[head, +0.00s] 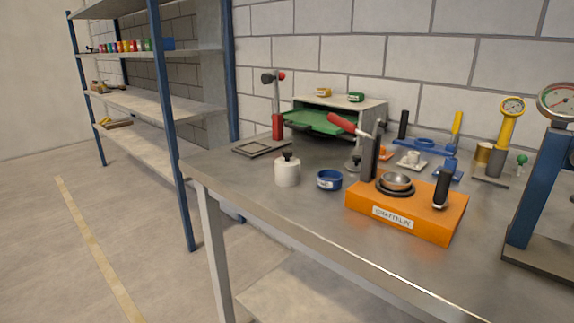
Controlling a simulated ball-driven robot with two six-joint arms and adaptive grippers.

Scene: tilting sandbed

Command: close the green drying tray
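The green drying tray (310,122) sticks out from the front of a grey box-like housing (368,110) at the back of the metal workbench. It is pulled out toward the front left, and its inner end is inside the housing. A red lever handle (342,123) covers part of the tray's right side. Neither of my grippers is in the head view.
On the workbench (275,207), an orange device (415,217), a white jar (287,173) and a blue ring (329,180) stand in front. A dark square frame (262,148) lies at the left. The bench's front left is clear.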

